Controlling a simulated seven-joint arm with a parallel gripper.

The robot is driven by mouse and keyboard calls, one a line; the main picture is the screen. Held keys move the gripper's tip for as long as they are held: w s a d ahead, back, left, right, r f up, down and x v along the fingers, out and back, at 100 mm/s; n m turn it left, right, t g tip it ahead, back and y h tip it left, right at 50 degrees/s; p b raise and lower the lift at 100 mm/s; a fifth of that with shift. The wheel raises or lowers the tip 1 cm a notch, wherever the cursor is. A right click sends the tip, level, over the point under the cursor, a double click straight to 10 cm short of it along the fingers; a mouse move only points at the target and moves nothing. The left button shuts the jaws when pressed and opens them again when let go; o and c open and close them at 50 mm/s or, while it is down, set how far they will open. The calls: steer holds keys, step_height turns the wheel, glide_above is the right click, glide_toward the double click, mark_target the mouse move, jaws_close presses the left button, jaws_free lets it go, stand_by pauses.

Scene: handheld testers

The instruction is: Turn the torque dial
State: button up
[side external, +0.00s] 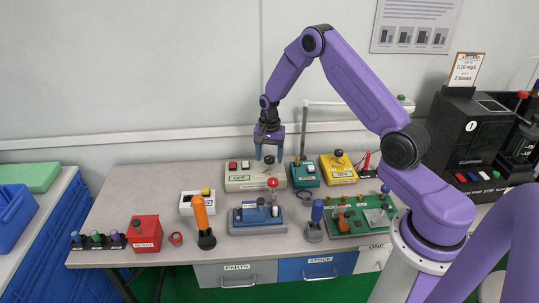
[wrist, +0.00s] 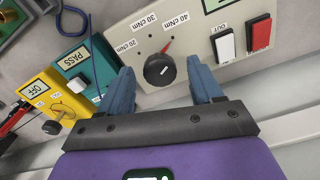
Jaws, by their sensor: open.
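The torque dial is a round black knob (wrist: 158,70) on a cream tester box (wrist: 195,50), with 20, 30 and 40 cNm labels around it. My gripper (side external: 269,156) is over the box, pointing down. In the wrist view its blue fingers (wrist: 163,86) are open, one on each side of the knob; contact cannot be told.
The cream box has white and red buttons (wrist: 260,35) and a green display. A teal PASS tester (side external: 305,178) and a yellow OFF tester (side external: 338,170) stand close by to the right. A blue tester (side external: 257,217) with a red-topped post stands in front.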

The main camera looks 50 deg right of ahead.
steer(key=c, duration=1.1)
steer(key=shift+o, duration=0.2)
steer(key=n, duration=0.5)
steer(key=shift+n, duration=0.4)
steer(key=n, duration=0.6)
steer(key=o, duration=1.1)
steer(key=shift+c, duration=0.2)
